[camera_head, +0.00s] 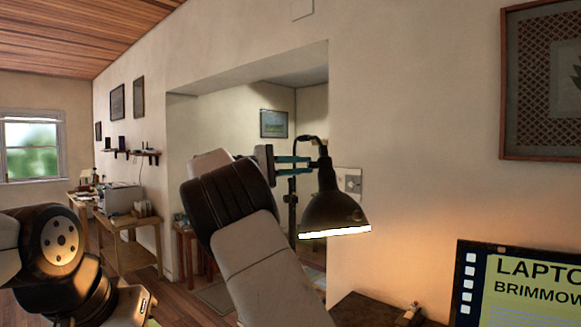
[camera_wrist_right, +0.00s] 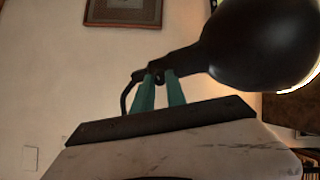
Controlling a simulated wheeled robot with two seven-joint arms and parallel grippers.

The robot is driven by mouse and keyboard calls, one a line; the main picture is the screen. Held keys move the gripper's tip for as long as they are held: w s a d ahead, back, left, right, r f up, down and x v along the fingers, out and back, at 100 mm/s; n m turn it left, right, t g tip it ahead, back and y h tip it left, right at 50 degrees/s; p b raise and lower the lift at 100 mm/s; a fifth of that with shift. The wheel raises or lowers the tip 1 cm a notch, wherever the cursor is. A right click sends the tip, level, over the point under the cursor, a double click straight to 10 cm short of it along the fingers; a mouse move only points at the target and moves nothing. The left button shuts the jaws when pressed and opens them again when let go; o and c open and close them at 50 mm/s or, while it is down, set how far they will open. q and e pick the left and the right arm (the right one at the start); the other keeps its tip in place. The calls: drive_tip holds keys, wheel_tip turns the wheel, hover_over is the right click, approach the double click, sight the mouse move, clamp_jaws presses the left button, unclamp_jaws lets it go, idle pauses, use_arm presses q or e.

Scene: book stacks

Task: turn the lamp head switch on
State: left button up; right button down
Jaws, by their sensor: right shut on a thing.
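The black lamp head (camera_head: 335,205) hangs mouth down at the middle right of the head view, its lower rim glowing bright white. In the right wrist view the dark shade (camera_wrist_right: 262,45) fills the upper right, also with a bright rim. My right gripper (camera_head: 313,159) has teal fingers reaching right to the narrow top of the lamp head. In the wrist view my right gripper (camera_wrist_right: 160,76) is shut on that narrow dark end, beside a thin looped cable (camera_wrist_right: 127,92). I cannot make out the switch itself. My left arm shows at lower left, but its fingers do not.
A wall plate (camera_head: 350,182) is just behind the lamp. A framed picture (camera_head: 542,80) hangs above. Side tables stand farther back on the left.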

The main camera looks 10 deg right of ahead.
drive_tip(key=shift+r+m, duration=0.1)
drive_tip(key=shift+m, duration=0.8)
drive_tip(key=c, duration=1.3)
unclamp_jaws()
drive_tip(key=shift+c, duration=0.2)
drive_tip(key=a, duration=0.7)
drive_tip(key=shift+s+a, duration=0.35)
drive_tip(key=shift+a, duration=0.05)
drive_tip(key=shift+a, duration=0.15)
